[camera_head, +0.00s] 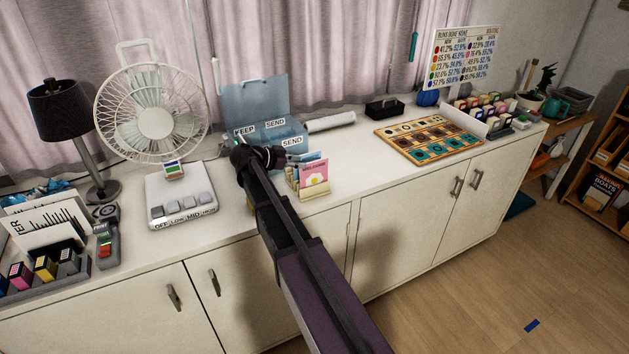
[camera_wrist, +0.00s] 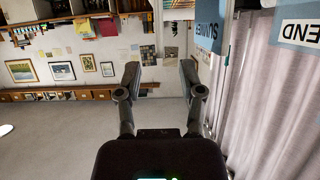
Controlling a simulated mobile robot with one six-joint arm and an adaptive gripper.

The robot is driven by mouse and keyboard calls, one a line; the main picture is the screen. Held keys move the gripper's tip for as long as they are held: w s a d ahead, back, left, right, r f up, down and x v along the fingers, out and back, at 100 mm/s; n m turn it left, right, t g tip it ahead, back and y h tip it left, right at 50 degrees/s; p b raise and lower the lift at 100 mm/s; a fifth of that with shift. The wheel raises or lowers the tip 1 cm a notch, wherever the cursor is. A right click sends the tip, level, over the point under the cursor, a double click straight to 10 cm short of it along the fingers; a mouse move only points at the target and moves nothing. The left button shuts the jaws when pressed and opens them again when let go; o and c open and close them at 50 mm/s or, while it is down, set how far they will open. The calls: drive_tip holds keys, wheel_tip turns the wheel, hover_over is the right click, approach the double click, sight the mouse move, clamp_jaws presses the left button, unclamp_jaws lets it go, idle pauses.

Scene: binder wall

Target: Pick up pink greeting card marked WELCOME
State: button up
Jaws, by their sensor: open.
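A pink card (camera_head: 314,172) with a white flower stands upright in a small cream holder (camera_head: 316,191) on the cabinet top. Its lettering is too small to read in the head view. Other cards, one of them blue, stand just behind it. My gripper (camera_head: 239,146) is left of the cards, in front of the blue box, partly hidden by my own arm. In the wrist view my gripper (camera_wrist: 160,80) is open, with nothing between its fingers.
A blue open box (camera_head: 258,97) with KEEP and SEND labels stands behind the gripper. A fan (camera_head: 153,122) and a switch panel (camera_head: 180,198) stand to the left. A white roll (camera_head: 331,121) and a game board (camera_head: 429,139) lie to the right, with bare counter before the board.

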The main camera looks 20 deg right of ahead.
sight(311, 164)
idle(0.3)
drive_tip(key=b+x, duration=0.1)
drive_tip(key=x, duration=0.1)
drive_tip(key=b+x, duration=0.1)
drive_tip(key=x, duration=0.1)
drive_tip(key=shift+f, duration=0.25)
drive_tip(key=shift+w+d+f, duration=0.1)
drive_tip(key=shift+d+f, duration=0.05)
drive_tip(key=shift+d, duration=0.35)
drive_tip(key=shift+c, duration=0.2)
clamp_jaws()
